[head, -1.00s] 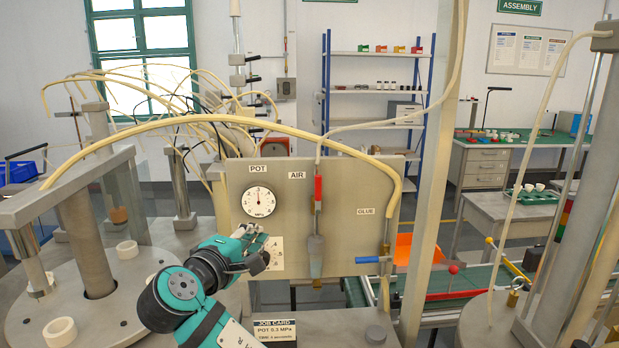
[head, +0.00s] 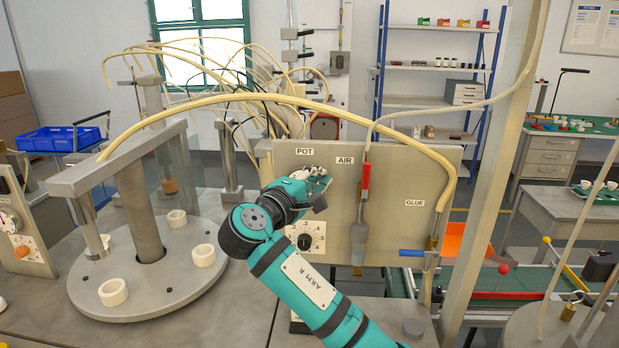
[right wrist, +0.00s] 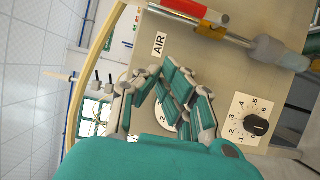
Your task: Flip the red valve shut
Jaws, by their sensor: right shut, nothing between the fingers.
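The red valve handle (head: 365,180) stands upright, in line with its pipe, under the AIR label on the grey panel (head: 400,230). The red handle (right wrist: 208,18) also shows at the top of the right wrist view. My right gripper (head: 318,177) is shut and empty in front of the POT gauge, to the left of the red handle and apart from it. In the right wrist view its fingers (right wrist: 162,78) are together and cover most of the gauge face. My left gripper is not in view.
A dial with a black knob (head: 305,241) sits below my right gripper. A blue handle (head: 412,253) under GLUE sticks out to the left. A cream hose (head: 300,101) arches over the panel. A round plate (head: 150,290) with white rings stands at left.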

